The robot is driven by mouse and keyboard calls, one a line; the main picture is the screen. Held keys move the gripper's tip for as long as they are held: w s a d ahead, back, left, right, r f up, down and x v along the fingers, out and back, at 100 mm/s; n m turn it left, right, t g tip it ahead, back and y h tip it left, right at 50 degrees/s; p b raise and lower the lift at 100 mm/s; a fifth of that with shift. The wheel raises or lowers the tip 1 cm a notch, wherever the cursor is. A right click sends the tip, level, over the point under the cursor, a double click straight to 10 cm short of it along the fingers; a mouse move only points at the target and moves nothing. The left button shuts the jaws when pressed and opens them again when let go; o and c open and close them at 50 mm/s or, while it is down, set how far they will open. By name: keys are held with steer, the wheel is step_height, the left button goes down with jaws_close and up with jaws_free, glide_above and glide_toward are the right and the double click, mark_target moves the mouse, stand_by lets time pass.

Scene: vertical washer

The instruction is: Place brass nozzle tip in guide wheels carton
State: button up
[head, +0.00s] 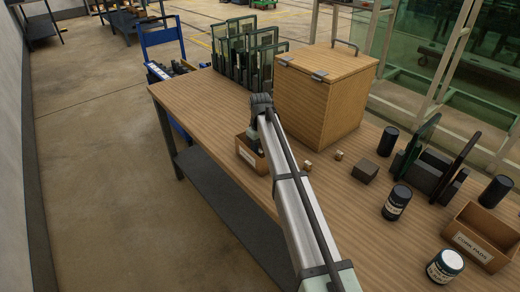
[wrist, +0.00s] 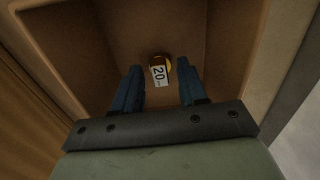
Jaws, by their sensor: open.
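A small brown open carton (head: 242,152) with a white label stands at the table's near left edge in the head view; its label is too small to read. In the wrist view the inside of a carton (wrist: 95,22) surrounds my open gripper (wrist: 158,88). A small brass-coloured round piece with a white label reading "20" (wrist: 159,72), likely the brass nozzle tip, shows inside the carton, just beyond and between the fingertips. It appears apart from both blue fingers. In the head view my gripper (head: 254,143) is low over the carton, and my arm partly hides both.
A large wooden box (head: 322,95) stands close to the right of the carton. Black jars (head: 396,203) and a "cork pads" carton (head: 478,240) are farther right. Glass panes (head: 245,55) stand at the back.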

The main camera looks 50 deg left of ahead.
mark_target(260, 151)
steer(key=shift+r, duration=0.1)
step_height(260, 151, up, 12)
stand_by(0.5)
